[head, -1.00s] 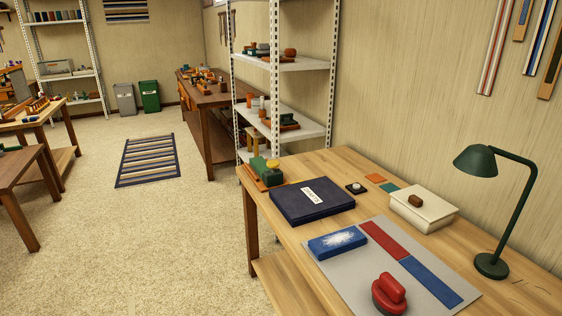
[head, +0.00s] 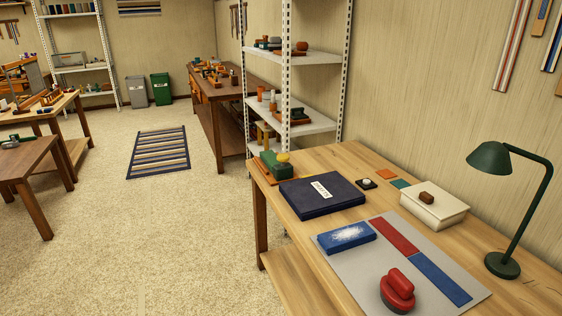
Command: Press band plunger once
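A green device with a yellow knob (head: 283,157) on a reddish-brown base stands at the far left corner of the wooden table (head: 345,160) in the head view. It looks like the band plunger, but it is small and I cannot be sure. A small black square with a white round top (head: 366,183) lies beyond the dark blue labelled box. Neither of my grippers is in view, and nothing touches these things.
The table also holds the dark blue box (head: 320,197), a cream box (head: 434,207), a grey mat (head: 368,268) with blue and red pieces, a red-handled tool (head: 397,288) and a green lamp (head: 502,262). A metal shelf (head: 307,125) stands behind. Carpet (head: 150,235) at left is clear.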

